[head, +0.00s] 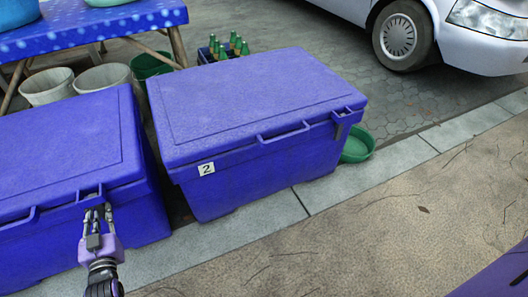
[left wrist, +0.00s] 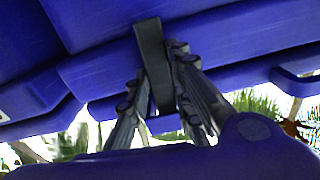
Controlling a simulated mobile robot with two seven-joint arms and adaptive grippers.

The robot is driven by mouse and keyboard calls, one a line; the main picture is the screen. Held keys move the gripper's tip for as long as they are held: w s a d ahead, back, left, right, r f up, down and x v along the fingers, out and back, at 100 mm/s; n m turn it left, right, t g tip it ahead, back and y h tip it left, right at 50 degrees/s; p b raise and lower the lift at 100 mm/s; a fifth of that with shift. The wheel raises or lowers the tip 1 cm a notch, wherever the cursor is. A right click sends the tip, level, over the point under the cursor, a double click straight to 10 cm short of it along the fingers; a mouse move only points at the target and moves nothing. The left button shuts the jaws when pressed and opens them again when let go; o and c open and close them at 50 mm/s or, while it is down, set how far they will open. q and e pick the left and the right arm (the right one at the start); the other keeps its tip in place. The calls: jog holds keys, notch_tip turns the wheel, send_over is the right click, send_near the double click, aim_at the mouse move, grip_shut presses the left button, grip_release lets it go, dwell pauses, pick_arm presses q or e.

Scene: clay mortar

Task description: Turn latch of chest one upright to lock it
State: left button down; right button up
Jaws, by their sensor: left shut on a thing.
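Chest one (head: 62,150) is the blue chest at the left, with its lid closed. My left gripper (head: 97,212) is at its front near the right corner, just under the lid's edge. In the left wrist view the fingers (left wrist: 155,95) are shut on a dark grey, flat latch (left wrist: 150,45), one finger on each side. There the latch runs up and down the picture, slightly tilted, and crosses the blue rims of lid and body. In the head view the gripper largely hides this latch. My right gripper is not in view.
A second blue chest (head: 262,110) with a "2" label (head: 206,168) stands to the right, its lid closed, a narrow gap between the chests. A green basin (head: 358,146) is beside it. Bottles (head: 228,46) and a table (head: 110,22) are behind. The pavement in front is clear.

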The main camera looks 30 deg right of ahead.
pick_arm(q)
jog(key=shift+n, duration=0.6)
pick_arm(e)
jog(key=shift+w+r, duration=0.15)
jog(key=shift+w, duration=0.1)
pick_arm(q)
jog(key=c, duration=1.6)
grip_release()
jog(key=shift+o, duration=0.2)
jog(key=shift+s, duration=0.15)
jog(key=s, duration=1.1)
jog(key=shift+s+a, duration=0.2)
jog(key=shift+s, duration=0.2)
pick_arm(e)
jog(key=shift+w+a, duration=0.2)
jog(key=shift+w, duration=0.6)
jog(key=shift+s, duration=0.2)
